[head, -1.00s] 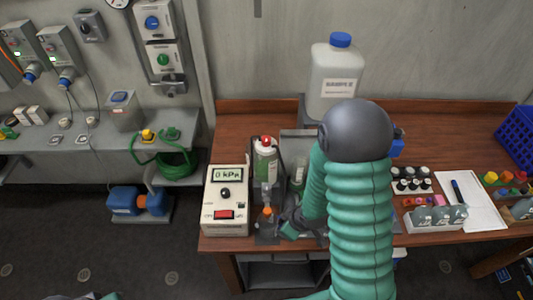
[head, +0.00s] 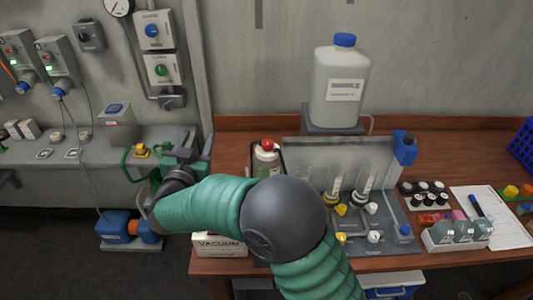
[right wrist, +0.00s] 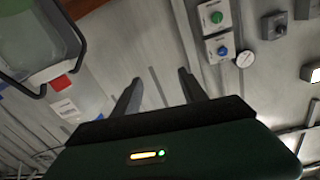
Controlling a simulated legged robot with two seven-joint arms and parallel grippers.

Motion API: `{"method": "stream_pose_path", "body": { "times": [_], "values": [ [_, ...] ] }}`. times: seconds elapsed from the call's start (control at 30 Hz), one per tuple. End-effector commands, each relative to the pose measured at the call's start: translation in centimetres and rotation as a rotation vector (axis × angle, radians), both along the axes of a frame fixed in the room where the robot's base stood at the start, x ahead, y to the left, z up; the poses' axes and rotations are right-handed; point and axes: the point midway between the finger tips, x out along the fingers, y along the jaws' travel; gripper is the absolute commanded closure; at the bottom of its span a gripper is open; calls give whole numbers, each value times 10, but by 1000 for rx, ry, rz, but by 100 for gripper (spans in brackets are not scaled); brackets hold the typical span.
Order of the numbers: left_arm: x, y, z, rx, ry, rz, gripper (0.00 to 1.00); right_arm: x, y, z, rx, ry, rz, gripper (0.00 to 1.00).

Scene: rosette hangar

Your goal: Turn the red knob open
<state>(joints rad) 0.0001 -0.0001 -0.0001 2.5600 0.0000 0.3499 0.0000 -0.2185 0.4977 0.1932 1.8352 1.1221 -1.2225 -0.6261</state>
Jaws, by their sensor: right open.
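No knob that is clearly red shows on the wall panels, whose knobs are blue (head: 151,30) and green (head: 161,70). A red round top (head: 267,144) sits on a white bottle (head: 265,162) at the left of the bench. I cannot tell whether it is a knob or a cap. My right gripper (head: 189,149) is open and empty, left of that bottle, over the gap beside the wall shelf. In the right wrist view its two fingers (right wrist: 160,78) stand apart with bare wall behind them. My left gripper is not in view.
A white vacuum box (head: 220,246) is partly hidden under my right arm. A large sample jug (head: 340,85), a grey rack (head: 340,160) and small vials stand on the wooden bench. A grey shelf (head: 60,178) and a pressure gauge (head: 118,5) are at the left.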

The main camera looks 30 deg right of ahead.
Motion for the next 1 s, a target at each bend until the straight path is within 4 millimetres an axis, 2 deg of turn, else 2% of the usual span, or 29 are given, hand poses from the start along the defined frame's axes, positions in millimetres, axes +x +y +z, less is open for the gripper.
{"method": "stream_pose_path", "body": {
  "times": [0.03, 0.1, 0.2, 0.33, 0.47, 0.9, 1.0],
  "values": [
    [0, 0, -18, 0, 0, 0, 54, -12, -6, -18, -16, -17, -145, 50],
    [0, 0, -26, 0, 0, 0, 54, -41, -14, -27, -42, -2, -361, 50],
    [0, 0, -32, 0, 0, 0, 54, -80, -15, -40, -72, 59, -582, 50],
    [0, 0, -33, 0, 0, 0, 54, -104, -15, -43, -91, 110, -700, 50],
    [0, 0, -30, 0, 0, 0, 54, -102, -30, -41, -93, 112, -710, 50],
    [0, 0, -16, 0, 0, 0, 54, -76, -138, -40, -93, 110, -709, 50],
    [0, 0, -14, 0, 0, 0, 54, -71, -158, -41, -93, 110, -708, 50]
  ]
}}
